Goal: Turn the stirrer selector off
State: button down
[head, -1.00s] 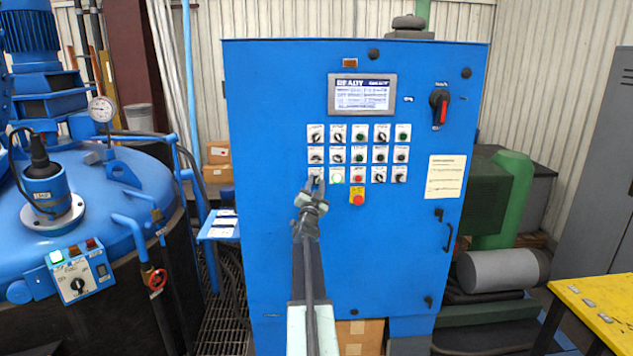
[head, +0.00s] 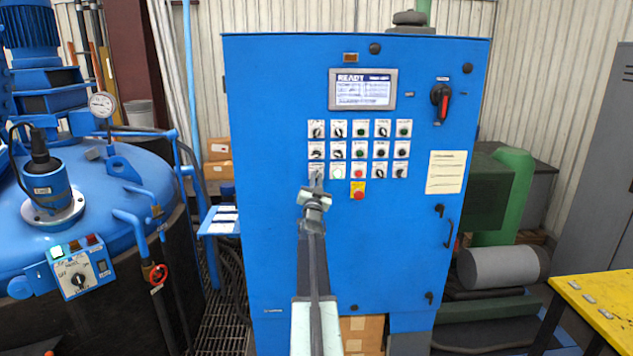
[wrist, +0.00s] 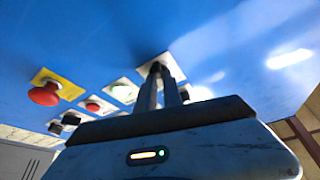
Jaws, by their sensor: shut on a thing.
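The blue control cabinet (head: 290,250) faces me, with rows of selectors and buttons on white label plates. My gripper (head: 317,182) is at the leftmost control of the bottom row. In the wrist view, my gripper's fingertips (wrist: 161,72) are shut on the small dark knob of this selector, over its white plate (wrist: 150,64). The fingers cover most of the knob, so its pointing direction is hidden. The labels are too small to read, so I cannot confirm from lettering that this is the stirrer selector.
A lit green button (head: 338,171) sits right beside the gripped control. A red emergency button (head: 359,194) on a yellow plate is lower right. A blue vessel (head: 110,190) with a small control box (head: 83,272) stands left. A yellow table (head: 590,300) is at right.

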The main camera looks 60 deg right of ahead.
jog(key=shift+s+d+n+t+y+p, duration=0.15)
jog(key=shift+n+t+y, duration=0.7)
jog(key=shift+n, duration=1.55)
jog(key=shift+w+a+n+t+y+p, duration=0.15)
jog(key=shift+n+t+y, duration=0.7)
jog(key=shift+n, duration=1.55)
jog(key=shift+s+d+n+t+y+p, duration=0.15)
jog(key=shift+n+t+y, duration=0.7)
jog(key=shift+n, duration=1.55)
jog(key=shift+t, duration=0.35)
jog(key=c, duration=1.5)
grip_release()
jog(key=b+v, duration=0.2)
jog(key=v, duration=0.6)
jog(key=shift+b, duration=0.3)
